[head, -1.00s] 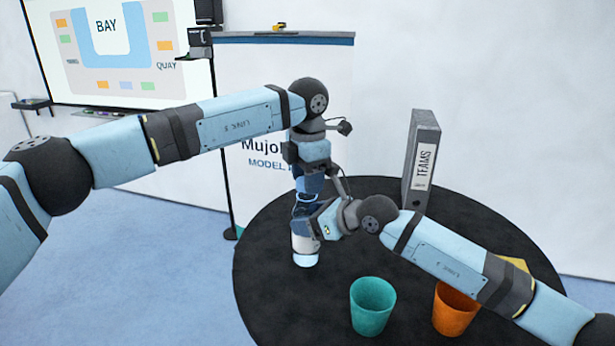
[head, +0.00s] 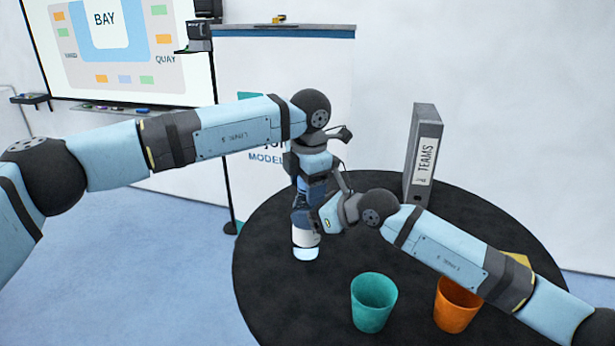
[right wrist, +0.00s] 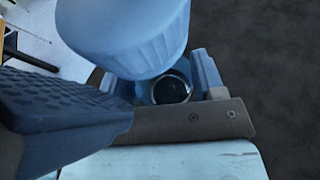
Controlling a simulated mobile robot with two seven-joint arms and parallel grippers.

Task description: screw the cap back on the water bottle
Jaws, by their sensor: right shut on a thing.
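The water bottle (head: 305,252) stands upright near the left side of the round black table. Its pale lower part shows in the head view; its upper part is hidden behind my grippers. My right gripper (head: 309,215) comes in from the right and is shut on the bottle. My left gripper (head: 303,198) points down from directly above the bottle. Its fingertips are too small and covered to tell open from shut.
A teal cup (head: 373,303) and an orange cup (head: 456,306) stand at the table's front. A grey binder (head: 423,155) labelled TEAMS stands upright behind my right forearm. A yellow thing (head: 518,259) lies partly hidden at right. The table (head: 275,300) is bare at front left.

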